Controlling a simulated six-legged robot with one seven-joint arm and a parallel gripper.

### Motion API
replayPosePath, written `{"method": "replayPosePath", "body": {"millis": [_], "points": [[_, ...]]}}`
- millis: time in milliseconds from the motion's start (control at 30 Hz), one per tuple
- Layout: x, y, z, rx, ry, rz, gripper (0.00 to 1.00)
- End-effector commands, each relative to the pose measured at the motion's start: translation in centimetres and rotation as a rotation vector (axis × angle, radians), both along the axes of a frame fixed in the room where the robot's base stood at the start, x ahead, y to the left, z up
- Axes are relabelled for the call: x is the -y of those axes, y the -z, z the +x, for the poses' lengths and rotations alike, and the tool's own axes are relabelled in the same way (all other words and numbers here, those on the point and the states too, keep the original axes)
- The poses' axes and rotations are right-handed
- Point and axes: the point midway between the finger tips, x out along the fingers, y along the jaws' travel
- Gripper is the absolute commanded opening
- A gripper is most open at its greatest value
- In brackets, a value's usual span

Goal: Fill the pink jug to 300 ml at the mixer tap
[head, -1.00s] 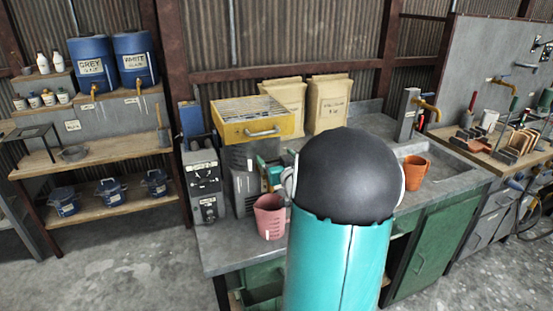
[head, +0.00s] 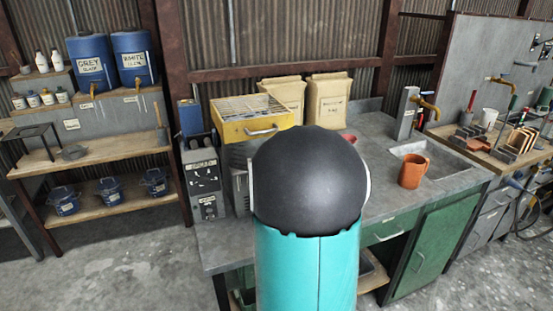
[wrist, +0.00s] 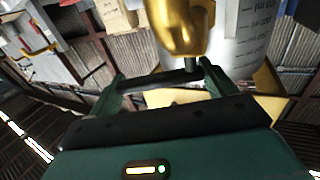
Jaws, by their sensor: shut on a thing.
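In the head view my arm hides the gripper and most of the jug; only a small pinkish-red piece (head: 348,138) shows behind the arm. The mixer tap (head: 425,105), a brass spout on a grey post, stands behind the sink (head: 440,160), right of my arm. The jug's water level is not visible.
An orange-brown jug (head: 413,171) stands on the counter at the sink's front left. Two paper bags (head: 327,100) and a yellow tray-topped unit (head: 255,125) stand at the back. A grey labelled box (head: 203,185) is at the left.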

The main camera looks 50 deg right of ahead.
Motion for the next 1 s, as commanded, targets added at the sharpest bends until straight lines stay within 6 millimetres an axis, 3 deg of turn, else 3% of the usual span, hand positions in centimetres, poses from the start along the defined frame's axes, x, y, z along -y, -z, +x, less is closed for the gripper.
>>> {"method": "replayPosePath", "body": {"millis": [600, 633, 667, 700, 1000], "points": [[-0.27, -0.21, -0.07, 0.002, 0.096, -0.002, 0.43], [-0.27, -0.22, -0.06, 0.002, 0.095, -0.002, 0.89], [-0.26, -0.21, -0.07, 0.002, 0.096, -0.002, 0.95], [-0.26, -0.19, -0.08, 0.002, 0.096, -0.002, 1.00], [-0.27, -0.08, -0.15, 0.000, 0.096, 0.000, 1.00]]}}
